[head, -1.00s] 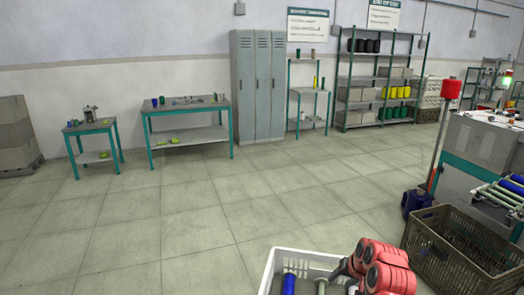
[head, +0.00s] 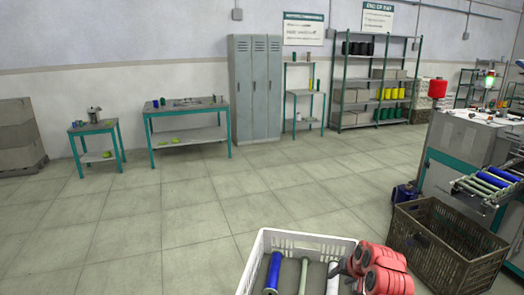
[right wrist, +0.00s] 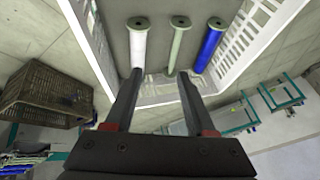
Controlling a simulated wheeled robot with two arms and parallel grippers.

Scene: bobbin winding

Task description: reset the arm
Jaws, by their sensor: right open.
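My right arm comes in at the bottom of the head view, with its gripper (head: 350,272) over the right side of a white crate (head: 310,240). In the right wrist view the gripper (right wrist: 158,78) is open, with nothing between its two dark fingers. The crate's slotted wall (right wrist: 255,35) shows there too. A blue bobbin (head: 273,272), a pale green bobbin (head: 303,275) and a white bobbin (head: 332,277) lie in the crate. They also show beyond the fingertips in the wrist view as white (right wrist: 138,48), green (right wrist: 178,45) and blue (right wrist: 209,48). My left gripper is out of view.
A brown crate (head: 440,248) stands on the floor at right, beside a machine (head: 460,140) with a roller rack holding blue bobbins. Two green-framed tables (head: 187,106), grey lockers (head: 254,90) and shelving (head: 372,82) line the back wall. The middle floor is open.

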